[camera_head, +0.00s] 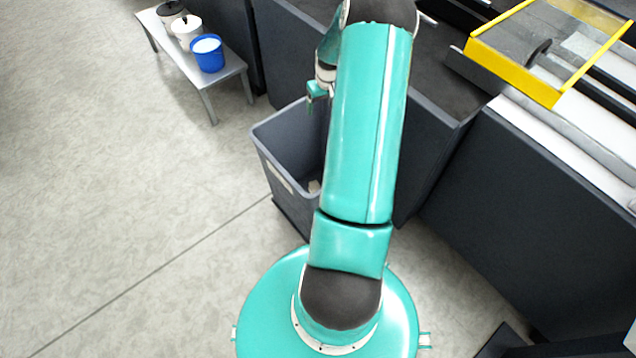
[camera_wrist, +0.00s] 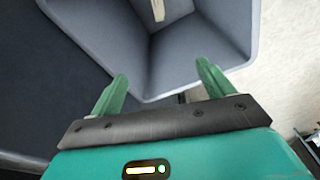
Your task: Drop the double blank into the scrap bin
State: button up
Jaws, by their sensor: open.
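The grey scrap bin (camera_head: 268,158) stands on the floor beside the dark machine, partly hidden behind my arm in the head view. Its inner walls fill the upper part of the wrist view (camera_wrist: 205,45). A small pale tan piece (camera_head: 314,187) lies inside, low in the bin; it shows as a narrow strip at the top of the wrist view (camera_wrist: 158,10). I cannot tell whether it is the double blank. My gripper (camera_wrist: 162,75) is open, with nothing between its green fingers, above the bin near its rim. It also shows in the head view (camera_head: 317,98).
A low grey bench (camera_head: 222,73) holds a blue bucket (camera_head: 207,55), a white bucket (camera_head: 187,32) and a dark-topped container (camera_head: 171,13). The dark machine (camera_head: 520,190) with a yellow frame (camera_head: 510,72) stands on the right. The floor on the left is clear.

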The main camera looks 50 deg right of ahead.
jog(key=r, duration=0.5)
jog(key=shift+s+a+r, duration=0.2)
jog(key=shift+s+r, duration=0.1)
jog(key=shift+s, duration=0.05)
jog(key=w+a+r+n+t+h, duration=0.1)
jog(key=w+a+r+n, duration=0.25)
jog(key=a+r, duration=1.9)
jog(key=s+a+r+t, duration=0.1)
jog(key=s+a+r, duration=0.1)
jog(key=s+a, duration=0.3)
jog(key=s+a+r+n+t+y, duration=0.1)
jog(key=s+a, duration=0.4)
jog(key=a, duration=0.6)
jog(key=s+a+r+n+t, duration=0.1)
jog(key=s+a+r, duration=0.1)
jog(key=s+a, duration=0.3)
jog(key=a, duration=0.3)
jog(key=shift+a+r+y, duration=0.35)
jog(key=shift+a+y, duration=0.05)
